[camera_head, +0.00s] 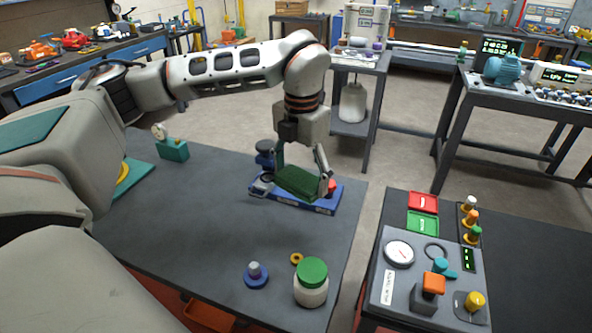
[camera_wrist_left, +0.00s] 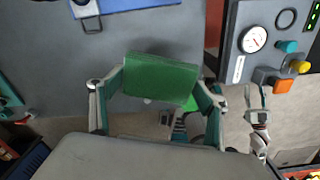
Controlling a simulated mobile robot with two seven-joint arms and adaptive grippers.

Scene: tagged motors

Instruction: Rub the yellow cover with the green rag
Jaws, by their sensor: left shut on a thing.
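My left gripper (camera_head: 298,180) is shut on the green rag (camera_head: 298,184), a thick folded pad, above the blue tray. In the left wrist view the green rag (camera_wrist_left: 161,79) spans the space between the fingers. A yellow rounded piece (camera_head: 122,173) on a teal plate at the left edge of the table is mostly hidden behind my left arm. It may be the yellow cover, but I cannot tell for sure. The rag is well to the right of it. A grey jointed part (camera_wrist_left: 257,118) in the left wrist view may be my right gripper; its jaws are unclear.
The blue tray (camera_head: 325,206) holds a dark blue motor part and a red piece. A green-lidded jar (camera_head: 311,284), a blue knob (camera_head: 256,276) and a yellow ring (camera_head: 296,259) stand near the front. A control panel (camera_head: 405,278) is at right. The table's middle is clear.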

